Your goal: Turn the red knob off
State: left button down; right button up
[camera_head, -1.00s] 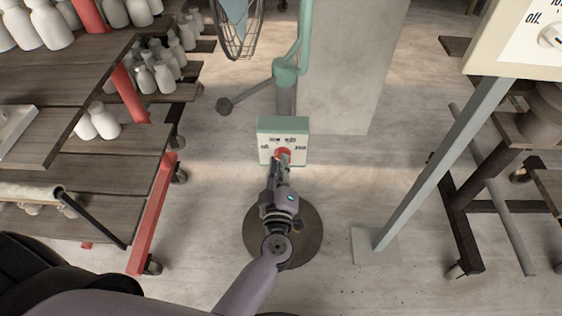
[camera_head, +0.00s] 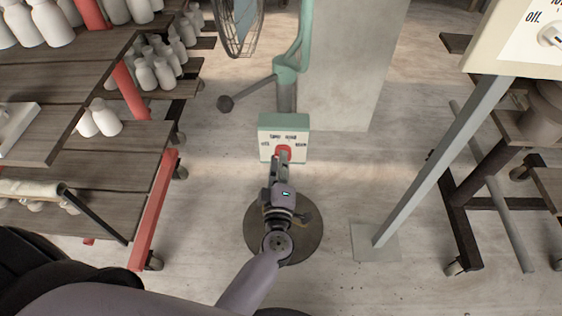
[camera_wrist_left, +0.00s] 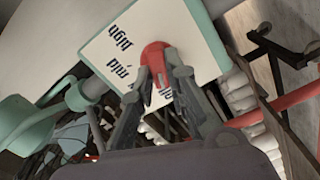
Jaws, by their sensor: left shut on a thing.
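The red knob (camera_head: 283,151) is on the front of a pale control box with a green edge (camera_head: 298,123), mounted on the fan's stand. Printed labels surround the knob. My left gripper (camera_head: 281,162) reaches the knob from the near side, its fingers closed around it. In the left wrist view the red knob (camera_wrist_left: 156,54) shows between the two fingertips of the left gripper (camera_wrist_left: 158,80), on the white label plate (camera_wrist_left: 125,45). The fingers hide part of the knob, and I cannot tell which label it points at. My right gripper is not in view.
The stand's round dark base (camera_head: 310,240) lies below my left arm. A wooden rack (camera_head: 110,165) with white bottles and red posts stands left. A grey slanted post (camera_head: 440,165) carries another panel (camera_head: 515,40) at right. A concrete pillar (camera_head: 350,70) stands behind.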

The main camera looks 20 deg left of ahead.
pick_arm(q)
jog(key=c, duration=1.6)
grip_release()
jog(key=v, duration=1.2)
